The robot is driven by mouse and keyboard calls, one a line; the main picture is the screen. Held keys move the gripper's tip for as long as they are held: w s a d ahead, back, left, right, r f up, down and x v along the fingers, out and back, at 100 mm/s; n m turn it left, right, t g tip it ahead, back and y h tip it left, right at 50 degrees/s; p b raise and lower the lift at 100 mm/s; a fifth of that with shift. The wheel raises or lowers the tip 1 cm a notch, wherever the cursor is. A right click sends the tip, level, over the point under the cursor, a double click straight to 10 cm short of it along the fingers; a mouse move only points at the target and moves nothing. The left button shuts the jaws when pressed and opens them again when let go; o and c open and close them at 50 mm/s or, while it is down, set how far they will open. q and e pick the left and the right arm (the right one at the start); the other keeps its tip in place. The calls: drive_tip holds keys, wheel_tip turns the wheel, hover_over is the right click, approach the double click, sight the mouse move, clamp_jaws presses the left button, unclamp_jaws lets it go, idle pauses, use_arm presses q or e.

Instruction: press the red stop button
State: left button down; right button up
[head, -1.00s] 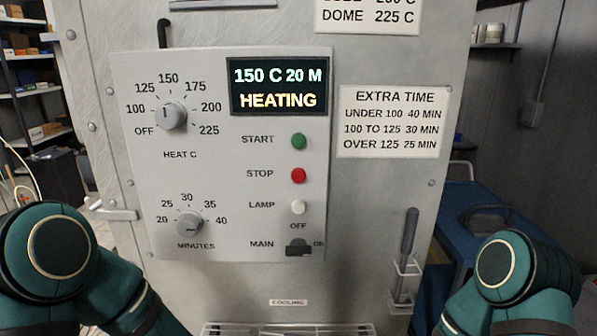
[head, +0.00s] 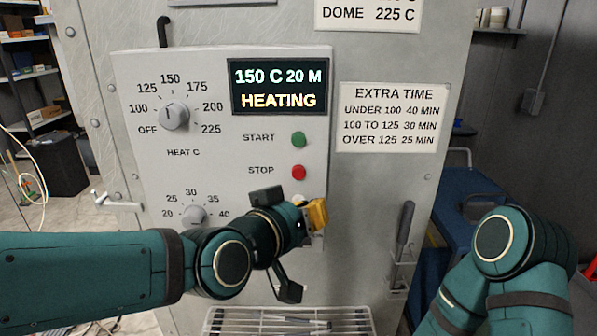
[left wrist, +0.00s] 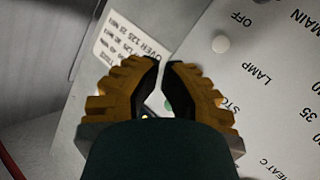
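The red stop button (head: 299,172) is in plain sight on the grey control panel (head: 222,72) in the head view, right of the label STOP. My left gripper (head: 317,214) is below it, in front of the lower right of the panel and apart from the button. Its yellow fingertips are together and hold nothing. In the left wrist view the fingers (left wrist: 163,65) cover the place of the stop button, and the label STOP is partly visible. My right gripper is out of view; only the right arm shows.
The green start button (head: 299,139) is just above the stop button. The white lamp button (left wrist: 221,44) is just below it, mostly behind my gripper in the head view. The display (head: 279,87) reads 150 C 20 M HEATING. A handled tool (head: 404,228) hangs at the right.

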sight(299, 172)
use_arm(q)
drive_tip(key=shift+w, duration=0.15)
drive_tip(key=w+b, duration=0.7)
drive_tip(key=w, duration=0.1)
drive_tip(key=shift+w+f, duration=0.1)
drive_tip(key=shift+w, duration=0.25)
drive_tip(key=shift+w, duration=0.1)
idle(1.4)
drive_tip(key=shift+w, duration=0.3)
